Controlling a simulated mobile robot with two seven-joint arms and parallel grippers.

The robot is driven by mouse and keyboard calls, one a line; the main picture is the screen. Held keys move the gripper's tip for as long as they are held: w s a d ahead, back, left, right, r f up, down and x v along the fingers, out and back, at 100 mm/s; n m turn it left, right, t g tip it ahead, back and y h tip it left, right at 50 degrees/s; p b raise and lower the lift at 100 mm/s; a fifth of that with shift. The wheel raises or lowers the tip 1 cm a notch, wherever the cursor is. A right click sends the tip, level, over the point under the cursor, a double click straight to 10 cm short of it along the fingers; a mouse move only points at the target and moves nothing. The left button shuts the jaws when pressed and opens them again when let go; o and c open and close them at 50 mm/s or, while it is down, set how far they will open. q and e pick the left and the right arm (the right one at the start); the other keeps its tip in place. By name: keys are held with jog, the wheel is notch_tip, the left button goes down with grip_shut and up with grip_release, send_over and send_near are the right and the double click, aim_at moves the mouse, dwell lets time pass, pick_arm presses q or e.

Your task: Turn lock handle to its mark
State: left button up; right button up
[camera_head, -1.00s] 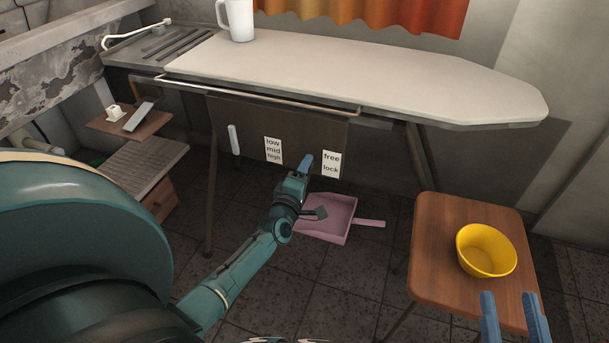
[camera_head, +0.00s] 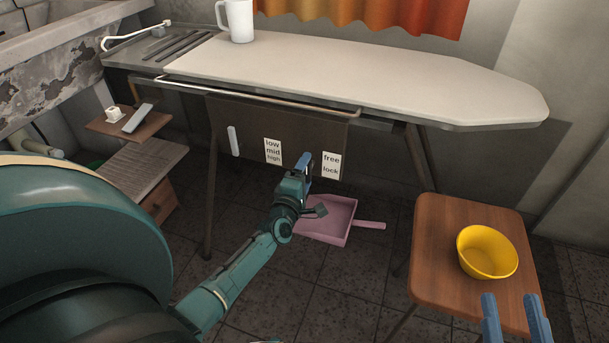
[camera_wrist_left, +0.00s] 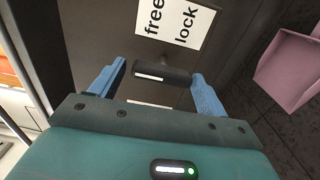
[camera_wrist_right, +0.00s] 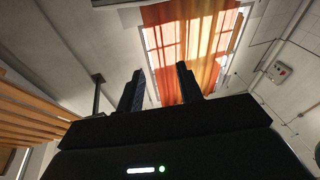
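The lock handle (camera_wrist_left: 162,73) is a short dark bar with a white strip, seen in the left wrist view. It lies crosswise between the fingers of my left gripper (camera_wrist_left: 157,85), with a small gap at each end. The left gripper is open; in the head view (camera_head: 308,166) it is at the dark panel and hides the handle. The free/lock label (camera_head: 331,166) is just right of the gripper and also shows in the left wrist view (camera_wrist_left: 173,22). My right gripper (camera_head: 514,308) is open and empty, low at the right.
A low/mid/high label (camera_head: 273,151) and a pale handle (camera_head: 234,140) are further left on the panel (camera_head: 250,118). The ironing board (camera_head: 360,75) overhangs it. A pink dustpan (camera_head: 330,222) lies below. A stool (camera_head: 440,235) bears a yellow bowl (camera_head: 487,252).

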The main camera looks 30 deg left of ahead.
aim_at(305, 173)
pick_arm(q)
jog(key=shift+o, duration=0.9)
jog(key=shift+f, duration=0.1)
pick_arm(e)
jog(key=shift+f, duration=0.1)
pick_arm(q)
jog(key=shift+s, duration=0.1)
jog(key=p+v, duration=0.2)
jog(key=v, duration=0.2)
jog(key=shift+s+d, duration=0.15)
jog(key=shift+s, duration=0.2)
jog(key=p+v, duration=0.2)
jog(key=v, duration=0.6)
jog(key=shift+s, duration=0.2)
pick_arm(e)
jog(key=shift+s+d+n+g+h, duration=0.1)
jog(key=shift+d+n+g+h, duration=0.2)
jog(key=shift+d+n, duration=0.1)
pick_arm(q)
jog(key=shift+d, duration=0.1)
